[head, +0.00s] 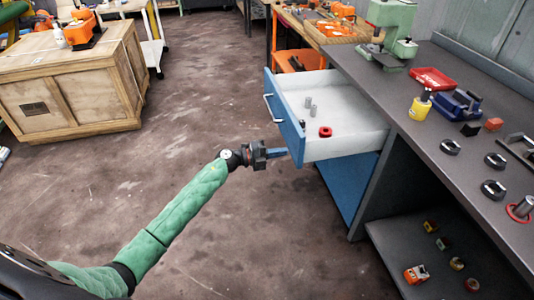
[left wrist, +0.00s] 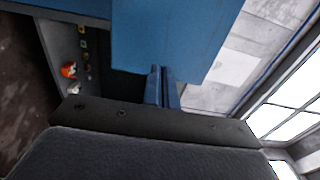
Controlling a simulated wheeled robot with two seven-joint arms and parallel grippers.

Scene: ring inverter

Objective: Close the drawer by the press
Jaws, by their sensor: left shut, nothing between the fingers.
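The drawer (head: 345,148) is pulled out from the grey-topped workbench, with a blue front panel (head: 284,117) and a light handle (head: 268,108). Two small grey cylinders and a red ring (head: 325,132) lie in it. The green press (head: 390,28) stands on the bench top behind the drawer. My left gripper (head: 284,152) is shut and empty, at the near lower end of the drawer front. In the left wrist view its fingers (left wrist: 162,85) are together and overlap the blue panel (left wrist: 175,35); I cannot tell whether they touch it. My right gripper is not in view.
The workbench top (head: 430,130) holds a red tray (head: 433,79), a yellow bottle (head: 420,107), a blue vise and several dark rings. A lower shelf (head: 400,245) holds small parts. A wooden crate (head: 75,85) stands at the left. The floor between is clear.

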